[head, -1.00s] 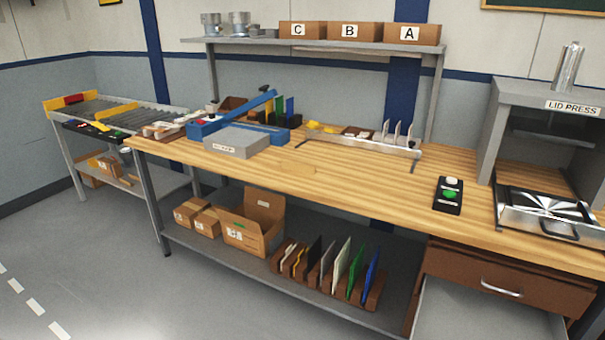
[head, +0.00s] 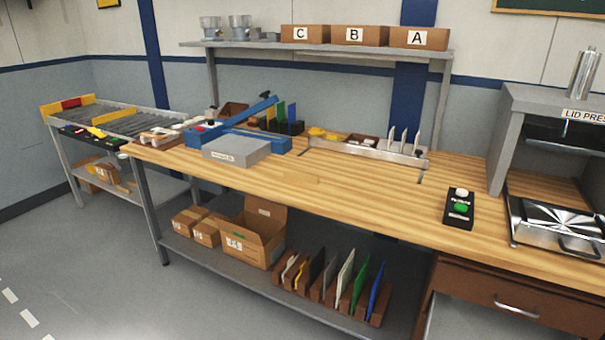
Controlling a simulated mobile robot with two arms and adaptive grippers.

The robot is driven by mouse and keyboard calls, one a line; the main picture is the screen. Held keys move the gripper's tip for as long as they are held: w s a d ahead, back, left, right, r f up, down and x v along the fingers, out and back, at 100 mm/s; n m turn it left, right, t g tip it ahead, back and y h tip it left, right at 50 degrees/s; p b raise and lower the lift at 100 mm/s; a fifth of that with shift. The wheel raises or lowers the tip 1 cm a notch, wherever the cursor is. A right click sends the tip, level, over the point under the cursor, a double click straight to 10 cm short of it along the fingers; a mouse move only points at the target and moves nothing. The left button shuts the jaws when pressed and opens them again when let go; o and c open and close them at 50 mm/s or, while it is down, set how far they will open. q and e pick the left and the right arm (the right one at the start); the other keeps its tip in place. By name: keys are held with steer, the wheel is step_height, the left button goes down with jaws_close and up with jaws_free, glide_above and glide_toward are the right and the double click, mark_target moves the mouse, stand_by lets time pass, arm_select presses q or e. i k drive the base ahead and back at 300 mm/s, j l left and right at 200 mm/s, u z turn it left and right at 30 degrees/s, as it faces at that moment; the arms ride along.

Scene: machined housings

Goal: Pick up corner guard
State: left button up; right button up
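I cannot make out for sure which thing is the corner guard. Small yellow pieces (head: 322,133) lie at the back of the wooden workbench (head: 370,200), behind a metal rail; their shape is too small to tell. Neither of my grippers shows in the head view.
A blue lever tool (head: 235,128) and a grey block (head: 237,151) stand on the bench's left part. A button box (head: 459,208) and the lid press (head: 550,115) are at right. Upright coloured panels (head: 361,284) stand in a lower-shelf rack. The bench middle is clear.

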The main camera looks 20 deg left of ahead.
mark_target(310, 180)
steer(key=i+j+z, duration=0.1)
steer(key=j, duration=0.25)
steer(key=i+j+z, duration=0.25)
steer(key=i+j, duration=0.15)
steer(key=j, duration=0.35)
steer(key=i+j+z, duration=0.1)
steer(key=j, duration=0.3)
steer(key=i+j+z, duration=0.15)
steer(key=j, duration=0.25)
steer(key=i+j+z, duration=0.1)
steer(key=j, duration=0.3)
